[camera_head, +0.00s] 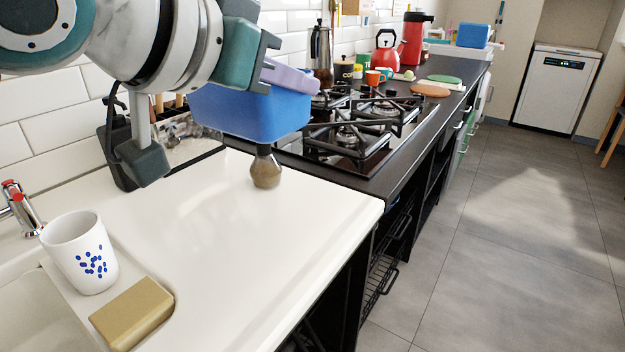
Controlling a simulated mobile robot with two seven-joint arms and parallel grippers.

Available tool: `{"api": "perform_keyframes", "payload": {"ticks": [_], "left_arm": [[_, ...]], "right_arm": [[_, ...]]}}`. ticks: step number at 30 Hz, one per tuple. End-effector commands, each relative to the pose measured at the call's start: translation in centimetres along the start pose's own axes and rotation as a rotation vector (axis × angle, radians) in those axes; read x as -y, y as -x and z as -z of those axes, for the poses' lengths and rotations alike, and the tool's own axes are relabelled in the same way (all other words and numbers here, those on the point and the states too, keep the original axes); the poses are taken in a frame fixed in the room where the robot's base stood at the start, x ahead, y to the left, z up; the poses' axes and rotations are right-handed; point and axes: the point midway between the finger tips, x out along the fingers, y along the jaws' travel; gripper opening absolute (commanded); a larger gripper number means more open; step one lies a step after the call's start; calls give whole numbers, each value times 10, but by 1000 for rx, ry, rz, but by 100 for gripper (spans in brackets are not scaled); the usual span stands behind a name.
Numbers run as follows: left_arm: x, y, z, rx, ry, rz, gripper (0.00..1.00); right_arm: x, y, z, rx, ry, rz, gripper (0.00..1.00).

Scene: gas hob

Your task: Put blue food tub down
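The blue food tub (250,113), with a lavender top part (290,76), hangs tilted above the back of the white counter. My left gripper (262,62) comes in from the upper left, with its dark fingers at the tub's upper edge. It looks shut on the tub, though the tub hides part of the grip. A brown rounded object (266,172) shows just below the tub; its upper part is hidden. My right gripper is not in view.
The white counter (240,240) is clear in the middle and front right. A spotted mug (80,255) and a tan sponge (132,314) stand near the sink. The gas hob (350,135) lies behind right, with a red kettle (386,55) beyond.

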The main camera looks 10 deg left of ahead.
Motion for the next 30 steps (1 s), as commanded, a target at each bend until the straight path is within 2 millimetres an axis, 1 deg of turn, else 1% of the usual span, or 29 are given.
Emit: {"api": "perform_keyframes", "payload": {"ticks": [1,3,9,12,15,20,25,27,30], "left_arm": [[-2,-7,-19,7,1,-1,0],[-3,-15,-39,8,0,-1,0],[-8,-37,-93,6,1,-1,0],[-9,-46,-113,4,0,-1,0],[-11,-51,-125,2,0,-2,0],[-11,-56,-137,1,0,-1,0],[-13,-67,-163,2,0,-1,0],[-14,-69,-168,1,-1,-1,0],[-14,-69,-169,-1,-1,-1,0]], "right_arm": [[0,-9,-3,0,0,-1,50],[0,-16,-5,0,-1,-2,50],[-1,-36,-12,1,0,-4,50],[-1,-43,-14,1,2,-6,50],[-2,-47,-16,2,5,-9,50],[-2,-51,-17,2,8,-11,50],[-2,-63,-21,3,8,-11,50],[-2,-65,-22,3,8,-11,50],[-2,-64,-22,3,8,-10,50]]}}
